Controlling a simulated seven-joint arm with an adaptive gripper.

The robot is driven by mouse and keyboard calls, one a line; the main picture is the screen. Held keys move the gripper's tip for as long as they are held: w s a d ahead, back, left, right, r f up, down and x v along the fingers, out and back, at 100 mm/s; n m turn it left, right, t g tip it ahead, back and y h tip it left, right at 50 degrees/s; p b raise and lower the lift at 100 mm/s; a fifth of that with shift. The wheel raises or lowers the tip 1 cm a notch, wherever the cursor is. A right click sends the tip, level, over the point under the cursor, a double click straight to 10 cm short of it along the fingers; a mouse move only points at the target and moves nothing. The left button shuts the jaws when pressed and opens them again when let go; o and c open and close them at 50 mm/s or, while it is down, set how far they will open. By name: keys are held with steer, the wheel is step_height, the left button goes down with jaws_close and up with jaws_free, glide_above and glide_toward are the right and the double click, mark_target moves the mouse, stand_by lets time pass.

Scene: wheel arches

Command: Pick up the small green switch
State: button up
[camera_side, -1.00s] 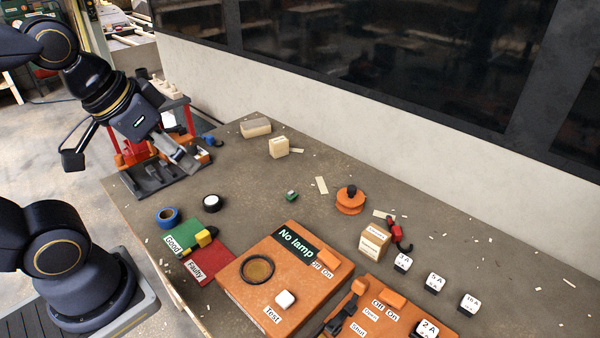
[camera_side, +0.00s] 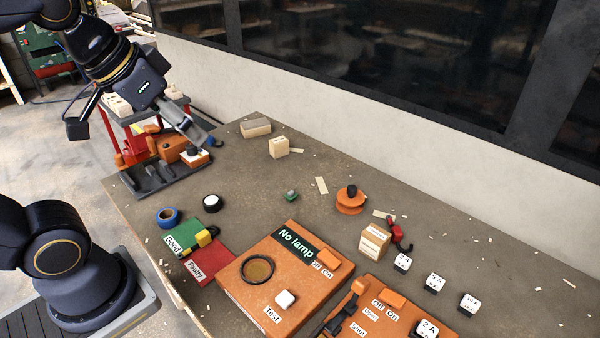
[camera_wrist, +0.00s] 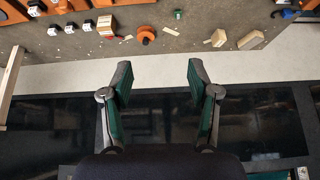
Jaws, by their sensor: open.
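The small green switch (camera_side: 291,195) lies on the bench top, left of the orange spool with a black knob. It also shows in the wrist view, near the top edge (camera_wrist: 178,14). My gripper (camera_side: 212,150) is at the upper left in the side view, raised near the tool rack and well apart from the switch. In the wrist view its two fingers (camera_wrist: 158,75) are spread with nothing between them.
The orange spool (camera_side: 350,201) and a wooden block (camera_side: 374,242) stand right of the switch. The orange "No lamp" box (camera_side: 235,283) is in front. Pale blocks (camera_side: 278,147) lie behind. The tool rack (camera_side: 160,178) stands at the bench's left end. Bare bench surrounds the switch.

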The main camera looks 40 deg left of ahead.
steer(key=w+r, duration=0.4)
steer(key=w, duration=0.3)
steer(key=g, duration=0.6)
glide_above(293, 191)
steer(key=shift+n, duration=0.3)
step_height(293, 191, down, 34)
steer(key=shift+s+f, duration=0.1)
steer(key=shift+s, duration=0.05)
steer(key=shift+w+a+f, duration=0.1)
steer(key=shift+f, duration=1.4)
steer(key=shift+w+f, duration=0.1)
steer(key=shift+f, duration=1.35)
steer(key=c, duration=0.9)
